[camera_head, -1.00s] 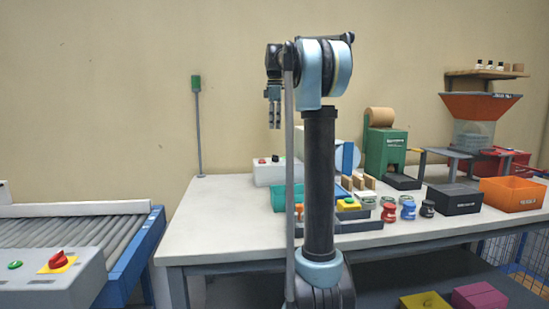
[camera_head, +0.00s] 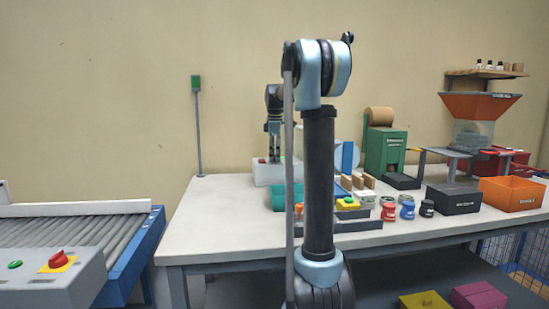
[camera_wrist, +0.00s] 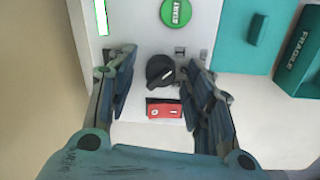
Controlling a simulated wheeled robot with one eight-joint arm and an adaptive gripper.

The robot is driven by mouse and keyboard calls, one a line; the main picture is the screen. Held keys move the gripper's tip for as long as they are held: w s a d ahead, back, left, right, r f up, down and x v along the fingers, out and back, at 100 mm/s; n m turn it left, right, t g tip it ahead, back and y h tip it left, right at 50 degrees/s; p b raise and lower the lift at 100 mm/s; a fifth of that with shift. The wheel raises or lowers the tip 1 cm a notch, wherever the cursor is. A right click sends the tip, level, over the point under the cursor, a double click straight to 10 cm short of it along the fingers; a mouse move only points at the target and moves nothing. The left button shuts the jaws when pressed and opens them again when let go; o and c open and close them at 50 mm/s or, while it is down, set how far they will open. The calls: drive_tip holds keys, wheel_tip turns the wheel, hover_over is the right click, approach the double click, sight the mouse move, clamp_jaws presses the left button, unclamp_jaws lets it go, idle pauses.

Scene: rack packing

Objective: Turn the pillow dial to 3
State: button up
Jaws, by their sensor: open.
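My gripper (camera_head: 274,157) points down over the white control box (camera_head: 264,176) at the back of the bench. In the wrist view my gripper (camera_wrist: 160,70) is open, with one finger on each side of a round black dial (camera_wrist: 158,69). The dial has a short white mark towards its right side. I cannot read any numbers around it, or tell whether the fingers touch it. A green START button (camera_wrist: 175,12) is above the dial in this view, and a red switch (camera_wrist: 164,108) is just below it. In the head view the dial is hidden.
A teal bin (camera_wrist: 300,55) marked FRAGILE stands to the right in the wrist view. Small jars (camera_head: 388,211), a black bin (camera_head: 455,199) and an orange bin (camera_head: 511,193) stand further right on the bench. The bench's left part (camera_head: 215,215) is clear.

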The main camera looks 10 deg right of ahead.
drive_tip(key=shift+f, duration=0.1)
drive_tip(key=shift+c, duration=0.4)
drive_tip(key=c, duration=1)
drive_tip(key=shift+o, duration=0.2)
drive_tip(key=shift+m, duration=0.3)
drive_tip(key=m, duration=0.4)
drive_tip(key=shift+w, duration=0.1)
drive_tip(key=m, duration=0.9)
drive_tip(key=shift+w+h, duration=0.1)
drive_tip(key=shift+h, duration=0.2)
drive_tip(key=shift+m+g, duration=0.3)
drive_tip(key=shift+m, duration=1.8)
drive_tip(key=o, duration=1)
